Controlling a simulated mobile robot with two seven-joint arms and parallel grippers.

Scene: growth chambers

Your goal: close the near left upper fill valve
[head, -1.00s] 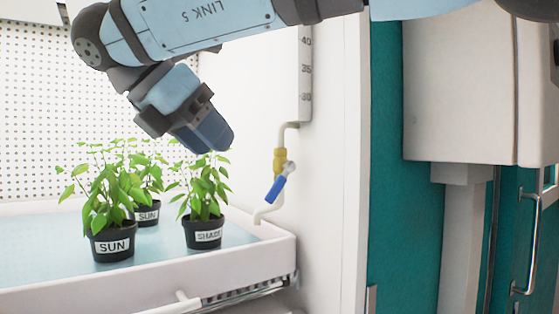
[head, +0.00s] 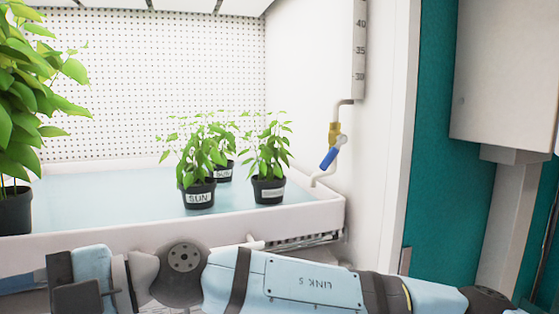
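A fill valve with a yellow body (head: 334,133) sits on the pale pipe at the tray's right back corner, under a gauge tube. Its blue lever (head: 330,158) slants down to the left, oblique to the pipe. Only this valve is in view. My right arm crosses the bottom of the head view from the right, in front of the tray. Its gripper (head: 22,284) is at the lower left edge, partly cut off, far left of the valve and not touching it. I cannot tell whether its fingers are open. My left gripper is not in view.
The white tray (head: 290,216) holds small potted plants (head: 268,186), (head: 198,190) left of the valve. A larger plant (head: 15,205) stands at the left. A white side wall (head: 385,190) borders the valve on the right. The space in front of the valve is clear.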

